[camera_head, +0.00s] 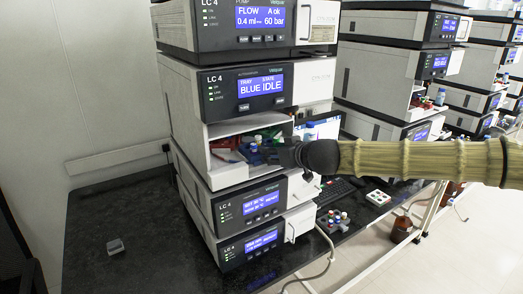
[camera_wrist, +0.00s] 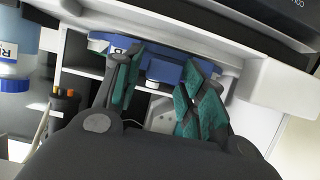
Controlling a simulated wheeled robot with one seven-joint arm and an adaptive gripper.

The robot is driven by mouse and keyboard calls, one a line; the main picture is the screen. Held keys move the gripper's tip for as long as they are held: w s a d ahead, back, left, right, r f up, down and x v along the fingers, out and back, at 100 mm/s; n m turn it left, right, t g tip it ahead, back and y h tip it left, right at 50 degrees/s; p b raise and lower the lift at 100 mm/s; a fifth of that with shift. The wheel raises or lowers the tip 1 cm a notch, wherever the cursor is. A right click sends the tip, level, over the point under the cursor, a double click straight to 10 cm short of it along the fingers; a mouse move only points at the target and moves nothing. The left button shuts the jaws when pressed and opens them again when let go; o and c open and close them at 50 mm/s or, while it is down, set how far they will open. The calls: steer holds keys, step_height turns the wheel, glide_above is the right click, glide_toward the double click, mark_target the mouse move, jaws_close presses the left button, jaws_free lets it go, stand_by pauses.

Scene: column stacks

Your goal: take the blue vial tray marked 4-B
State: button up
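The blue vial tray (camera_wrist: 165,68) is inside the open compartment of the LC 4 autosampler (camera_head: 220,128). In the wrist view it shows at the top centre, with a white label partly hidden by a finger; only a "B" can be made out. In the head view a bit of blue (camera_head: 253,149) shows beside my gripper (camera_head: 284,152), which is at the compartment's right side. In the wrist view my gripper (camera_wrist: 162,75) has its green-padded fingers spread, with part of the blue tray between them. Contact cannot be told.
Red and green items (camera_head: 226,150) lie in the compartment's left part. The compartment's white walls and the casing above are close around my fingers. A blue-capped bottle (camera_wrist: 14,85) stands at the wrist view's left. A small clear block (camera_head: 115,246) sits on the dark bench (camera_head: 100,215), otherwise clear there.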

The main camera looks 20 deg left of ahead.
steer(key=c, duration=0.6)
steer(key=shift+c, duration=0.2)
steer(key=shift+r, duration=0.15)
